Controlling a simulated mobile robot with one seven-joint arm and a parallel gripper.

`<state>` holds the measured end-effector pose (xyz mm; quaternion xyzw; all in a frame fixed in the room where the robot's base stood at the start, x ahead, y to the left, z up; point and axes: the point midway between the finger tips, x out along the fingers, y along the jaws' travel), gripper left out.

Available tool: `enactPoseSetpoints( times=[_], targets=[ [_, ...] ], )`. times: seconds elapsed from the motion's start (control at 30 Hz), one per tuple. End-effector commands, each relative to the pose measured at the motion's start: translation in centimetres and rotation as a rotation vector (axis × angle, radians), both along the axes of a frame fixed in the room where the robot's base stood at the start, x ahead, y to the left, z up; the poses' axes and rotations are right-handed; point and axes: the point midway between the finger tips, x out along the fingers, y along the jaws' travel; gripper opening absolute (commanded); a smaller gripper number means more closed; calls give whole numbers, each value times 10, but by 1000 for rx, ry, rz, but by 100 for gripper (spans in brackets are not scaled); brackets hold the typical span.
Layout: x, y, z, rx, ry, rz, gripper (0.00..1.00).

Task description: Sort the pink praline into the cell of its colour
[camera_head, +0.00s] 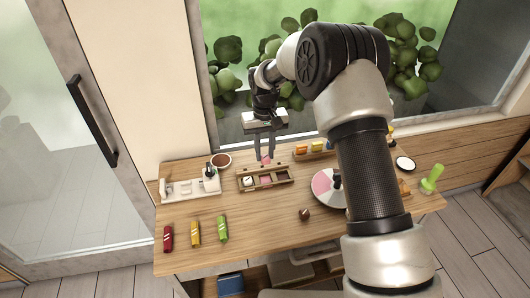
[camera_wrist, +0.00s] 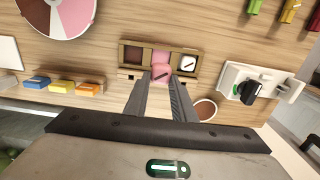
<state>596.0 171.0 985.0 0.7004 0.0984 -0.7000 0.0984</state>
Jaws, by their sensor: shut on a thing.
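The pink praline (camera_wrist: 161,73) is a small pink block with a dark mark on top. My gripper (camera_head: 264,157) is shut on it, and in the wrist view the fingertips (camera_wrist: 160,82) flank it. The wooden tray (camera_head: 243,187) has three cells in a row. In the wrist view, the dark brown cell (camera_wrist: 133,55) is left, the pink cell (camera_wrist: 161,55) is in the middle and the right cell holds a white praline (camera_wrist: 188,63). The held praline overlaps the near edge of the pink cell in the wrist view; its height above the tray is hard to tell.
A brown praline (camera_head: 304,214) lies on the table. A disc with pink, brown and white sectors (camera_wrist: 60,15) lies to one side. A brown-filled bowl (camera_head: 221,160) and a white holder (camera_head: 180,189) stand left of the tray. Red, yellow and green pieces (camera_head: 195,233) lie at the front left.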

Motion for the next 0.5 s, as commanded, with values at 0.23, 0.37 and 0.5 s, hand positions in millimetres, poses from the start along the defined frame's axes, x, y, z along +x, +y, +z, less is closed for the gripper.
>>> enactPoseSetpoints(
  times=[0.23,0.37,0.5],
  targets=[
    [-1,0,-21,-1,2,1,13],
    [-1,0,-35,-1,2,1,13],
    [0,0,-48,0,1,1,13]
  ],
)
